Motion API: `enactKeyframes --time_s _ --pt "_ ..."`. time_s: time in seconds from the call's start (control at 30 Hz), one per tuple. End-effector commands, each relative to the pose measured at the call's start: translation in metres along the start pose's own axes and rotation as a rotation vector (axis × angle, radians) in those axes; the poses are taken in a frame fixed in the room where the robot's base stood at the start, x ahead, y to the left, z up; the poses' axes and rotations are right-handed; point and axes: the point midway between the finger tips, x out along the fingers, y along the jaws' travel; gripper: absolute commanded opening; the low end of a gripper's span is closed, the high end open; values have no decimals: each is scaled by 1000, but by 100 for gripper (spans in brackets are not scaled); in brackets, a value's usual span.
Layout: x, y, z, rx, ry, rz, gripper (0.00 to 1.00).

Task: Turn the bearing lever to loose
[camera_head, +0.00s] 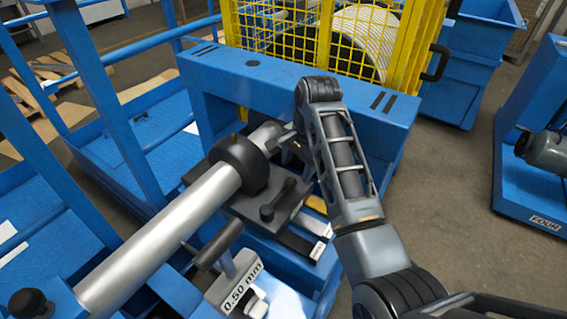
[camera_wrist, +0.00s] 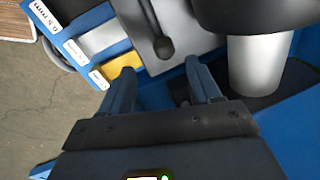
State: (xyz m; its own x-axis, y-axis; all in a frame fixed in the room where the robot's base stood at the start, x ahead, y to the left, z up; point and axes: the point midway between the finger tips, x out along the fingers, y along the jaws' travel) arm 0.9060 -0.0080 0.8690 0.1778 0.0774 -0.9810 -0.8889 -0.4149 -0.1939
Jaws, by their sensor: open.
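The bearing lever (camera_head: 279,200), a dark bar with a round knob, lies over a grey plate (camera_head: 240,207) beside the black bearing collar (camera_head: 238,165). The collar sits around a thick silver shaft (camera_head: 165,235). In the wrist view, the lever (camera_wrist: 152,22) comes down from the top edge and its knob end lies just beyond my fingertips. My gripper (camera_wrist: 160,72) is open and empty, with the knob apart from both fingers. In the head view, my gripper (camera_head: 288,146) is partly hidden by my arm, close to the collar and shaft end. No loose or tight marking is readable.
A blue beam (camera_head: 250,66) stands behind the collar, with a yellow mesh guard (camera_head: 300,40) beyond. Labelled shims lie beside the plate, including a yellow one (camera_wrist: 122,66). A block marked 0.50 mm (camera_head: 238,285) is in front. Open floor (camera_head: 450,180) lies right.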

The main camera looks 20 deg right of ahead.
Motion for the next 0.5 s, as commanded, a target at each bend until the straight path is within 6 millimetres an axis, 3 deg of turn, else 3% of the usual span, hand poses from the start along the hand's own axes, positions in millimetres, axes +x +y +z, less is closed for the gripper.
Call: enactKeyframes --time_s 0.17,0.5 --pt "11 -2 0 6 -7 7 62" --pt "61 -1 1 5 -6 5 62"
